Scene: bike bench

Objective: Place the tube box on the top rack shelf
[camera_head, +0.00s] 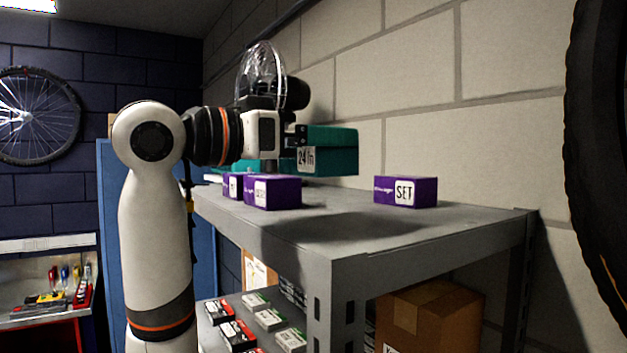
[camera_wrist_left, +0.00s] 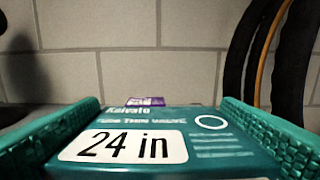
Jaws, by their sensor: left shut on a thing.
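The tube box (camera_head: 330,151) is teal with a white "24 in" label. My left gripper (camera_head: 298,140) is shut on it and holds it level, a little above the top rack shelf (camera_head: 330,232), with a gap and a shadow beneath. In the left wrist view the tube box (camera_wrist_left: 135,147) fills the lower middle between the two textured fingers. The box hides part of the shelf behind it. My right gripper is not in view.
Purple boxes (camera_head: 274,192) stand on the shelf's left part, below my gripper. Another purple "SET" box (camera_head: 406,191) stands to the right. Shelf surface is bare between them. A brick wall (camera_head: 420,60) backs the shelf; a tire (camera_head: 597,140) hangs at far right.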

